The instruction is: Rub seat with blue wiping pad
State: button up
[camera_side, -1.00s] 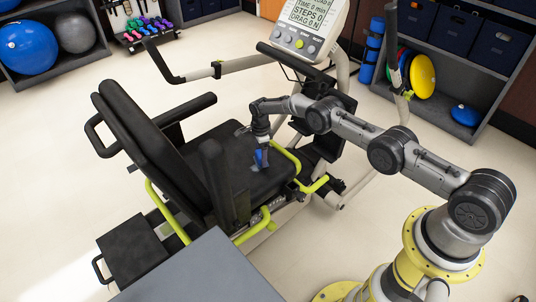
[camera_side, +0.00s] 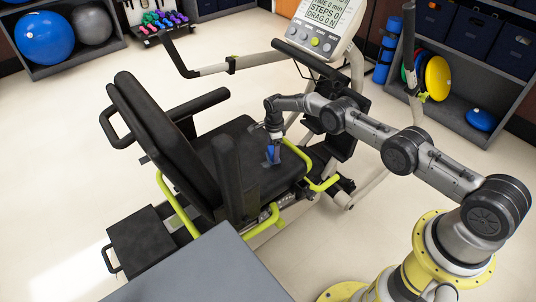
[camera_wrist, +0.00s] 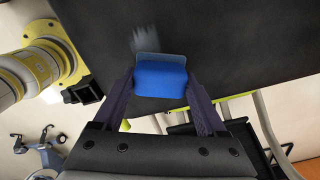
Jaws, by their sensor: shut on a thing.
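The blue wiping pad (camera_side: 272,153) is in my gripper (camera_side: 272,143), over the front part of the black seat (camera_side: 240,138). The wrist view shows the pad (camera_wrist: 160,78) between the two dark fingers, which close on its sides, with the seat (camera_wrist: 230,45) filling the upper part. The pad is at or very near the seat surface; whether it touches I cannot tell. A pale grey smear (camera_wrist: 145,38) with a ragged end lies on the seat just beyond the pad. Part of the seat is hidden behind the right armrest.
The black backrest (camera_side: 160,137) rises left of the seat. A dark armrest (camera_side: 232,180) stands at its near side, and yellow-green rails (camera_side: 297,157) run by its front edge. The console (camera_side: 325,25) is beyond. A grey surface (camera_side: 205,270) lies in the foreground.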

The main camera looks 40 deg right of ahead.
jog(key=shift+a, duration=2.6)
notch_tip(320, 180, up, 8)
jog(key=shift+s, duration=0.1)
